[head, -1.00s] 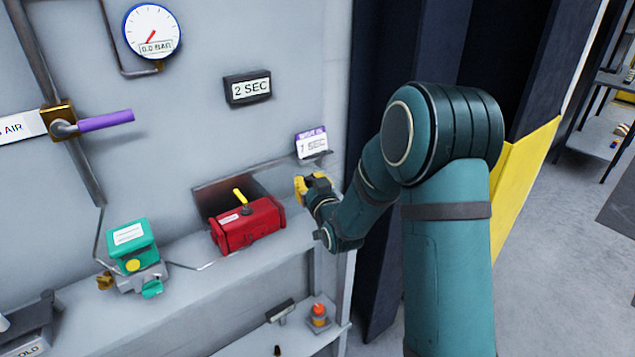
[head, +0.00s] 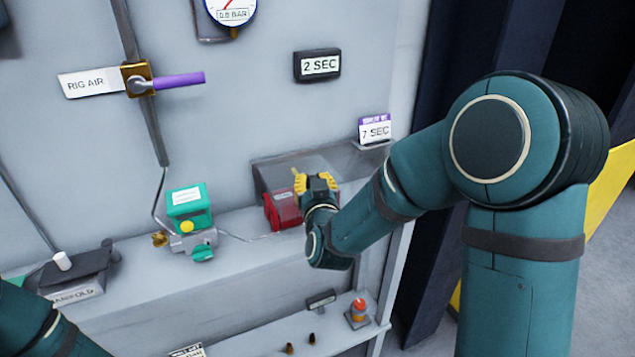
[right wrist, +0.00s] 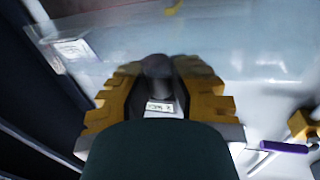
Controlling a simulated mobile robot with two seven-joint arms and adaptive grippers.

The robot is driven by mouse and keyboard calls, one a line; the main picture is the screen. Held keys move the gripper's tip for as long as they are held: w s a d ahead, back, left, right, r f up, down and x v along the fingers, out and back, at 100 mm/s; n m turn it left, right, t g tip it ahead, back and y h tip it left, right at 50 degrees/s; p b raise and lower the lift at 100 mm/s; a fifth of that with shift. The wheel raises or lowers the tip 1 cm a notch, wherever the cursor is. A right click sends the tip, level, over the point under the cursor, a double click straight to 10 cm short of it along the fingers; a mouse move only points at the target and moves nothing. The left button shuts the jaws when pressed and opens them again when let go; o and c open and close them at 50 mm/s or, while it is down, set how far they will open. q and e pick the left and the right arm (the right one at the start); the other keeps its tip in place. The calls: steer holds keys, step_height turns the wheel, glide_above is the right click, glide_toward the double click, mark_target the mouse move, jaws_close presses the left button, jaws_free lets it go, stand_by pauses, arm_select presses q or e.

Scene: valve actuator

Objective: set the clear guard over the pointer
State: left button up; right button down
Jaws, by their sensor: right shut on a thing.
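The red actuator (head: 283,208) sits on the ledge, partly hidden by my right gripper (head: 315,180). The yellow pointer on its top is hard to separate from my yellow fingers in the head view. In the right wrist view, my right gripper (right wrist: 160,75) is shut on a dark grey grip between its fingers. A see-through sheet, which looks like the clear guard (right wrist: 245,60), spreads beyond the fingertips there. Its edges are hard to trace in the head view, and I cannot tell whether it touches the actuator. My left gripper is out of view.
A green-topped unit (head: 188,209) stands left of the actuator. A "7 SEC" card (head: 375,130) is at the right, below a "2 SEC" sign (head: 317,65). A purple valve lever (head: 180,80) juts out at upper left. Small parts, including an orange-topped one (head: 358,308), sit on the lower shelf.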

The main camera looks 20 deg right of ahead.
steer(key=shift+a, duration=0.2)
steer(key=c, duration=0.8)
jaws_free()
steer(key=shift+a, duration=0.15)
steer(key=shift+c, duration=0.2)
steer(key=shift+s, duration=0.15)
steer(key=s+a, duration=0.1)
steer(key=s, duration=0.6)
steer(key=shift+a, duration=0.1)
